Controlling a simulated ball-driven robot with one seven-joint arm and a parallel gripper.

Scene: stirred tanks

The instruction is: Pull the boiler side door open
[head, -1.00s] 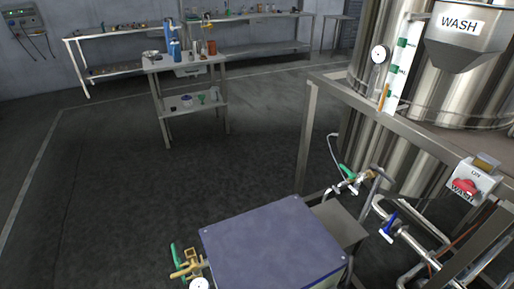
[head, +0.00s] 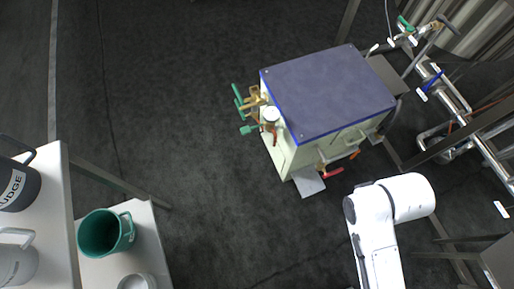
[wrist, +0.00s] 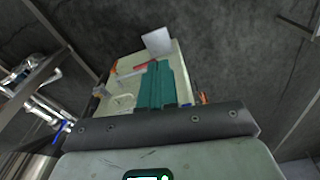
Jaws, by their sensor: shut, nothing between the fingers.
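The boiler (head: 325,95) is a pale green box with a blue-grey top, in the middle of the head view. Its side facing the lower right carries a pale handle (head: 350,141) and red and orange levers. Whether the door on that side is shut or ajar, I cannot tell. In the wrist view, the boiler's pale side (wrist: 180,65) lies beyond my gripper (wrist: 158,68), with a pale handle (wrist: 122,100) to the left. My gripper's teal fingers are together and empty; they hide part of that side. In the head view, my white arm shows, but not the fingers.
Green-handled brass valves (head: 250,103) stick out at the boiler's left. Steel pipes with a blue valve handle (head: 431,83) run along the right. A bench with a green mug (head: 105,234) stands lower left. Dark floor lies open left of the boiler.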

